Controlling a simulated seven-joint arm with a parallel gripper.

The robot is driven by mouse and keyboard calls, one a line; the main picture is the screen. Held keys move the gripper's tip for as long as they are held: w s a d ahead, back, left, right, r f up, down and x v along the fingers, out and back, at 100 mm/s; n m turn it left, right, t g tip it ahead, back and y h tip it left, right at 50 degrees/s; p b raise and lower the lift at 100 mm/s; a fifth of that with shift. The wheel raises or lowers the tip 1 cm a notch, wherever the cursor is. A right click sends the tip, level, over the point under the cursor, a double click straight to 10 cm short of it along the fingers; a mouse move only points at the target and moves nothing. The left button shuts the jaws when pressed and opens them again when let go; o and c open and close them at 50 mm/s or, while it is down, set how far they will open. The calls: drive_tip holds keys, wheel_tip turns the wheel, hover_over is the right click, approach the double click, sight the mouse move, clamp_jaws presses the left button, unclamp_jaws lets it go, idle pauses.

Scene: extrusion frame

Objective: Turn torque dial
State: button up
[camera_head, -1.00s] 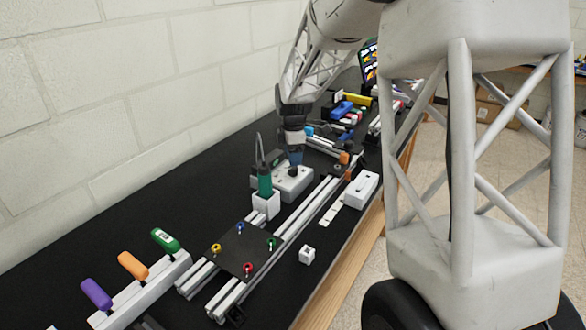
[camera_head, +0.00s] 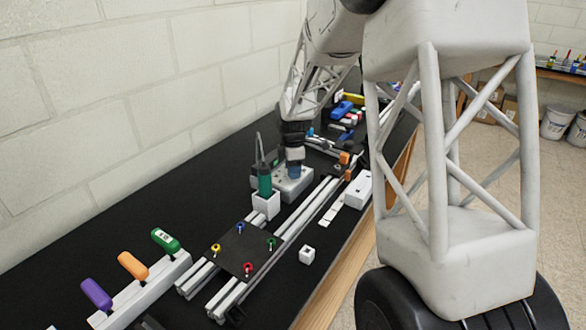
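A light grey box (camera_head: 299,188) stands on the black bench behind the extrusion rails, near the middle of the picture. Its top bears what looks like the torque dial, which my gripper now hides. My gripper (camera_head: 294,173) points straight down with its blue end at the top of the box. I cannot tell whether its fingers touch the dial, or whether they are open or shut.
Aluminium rails (camera_head: 298,232) with a dark plate (camera_head: 241,249) bearing coloured knobs lie in front. A small white block (camera_head: 307,254) and a white box (camera_head: 357,189) lie to the right. A rack holds purple, orange and green handles (camera_head: 165,240). The wall borders the bench's left side.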

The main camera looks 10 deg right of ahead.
drive_tip(key=c, duration=0.5)
drive_tip(key=shift+m, duration=0.5)
drive_tip(key=m, duration=0.3)
drive_tip(key=shift+m, duration=0.3)
drive_tip(key=m, duration=1)
drive_tip(key=shift+m, duration=0.4)
drive_tip(key=m, duration=0.5)
drive_tip(key=shift+r, duration=0.1)
drive_tip(key=shift+m, duration=0.3)
